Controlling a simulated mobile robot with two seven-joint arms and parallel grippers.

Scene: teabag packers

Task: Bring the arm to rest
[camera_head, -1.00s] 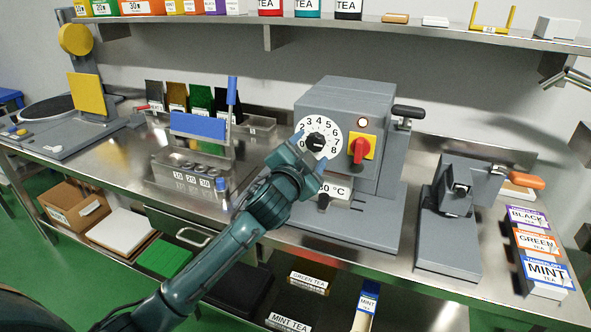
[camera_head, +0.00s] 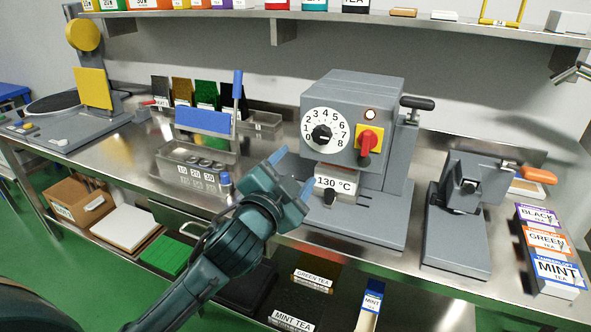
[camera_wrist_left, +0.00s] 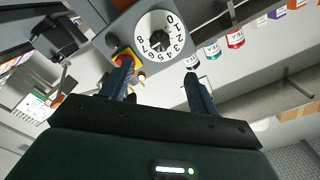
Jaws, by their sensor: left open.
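My left gripper (camera_head: 291,172) is open and empty in the head view, in front of and below the dial of the grey sealing machine (camera_head: 377,95). It is apart from the dial (camera_head: 324,134). In the left wrist view its two fingers (camera_wrist_left: 158,88) are spread with nothing between them, and the dial (camera_wrist_left: 157,37) shows beyond them. The machine has a red switch on a yellow plate (camera_head: 369,139), a lit lamp and a label reading 130 °C (camera_head: 333,183). My right gripper is not in view.
A rack with a blue plate (camera_head: 202,122) stands left of the machine. A shelf (camera_head: 350,14) runs above. The air in front of the bench is clear at the lower right.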

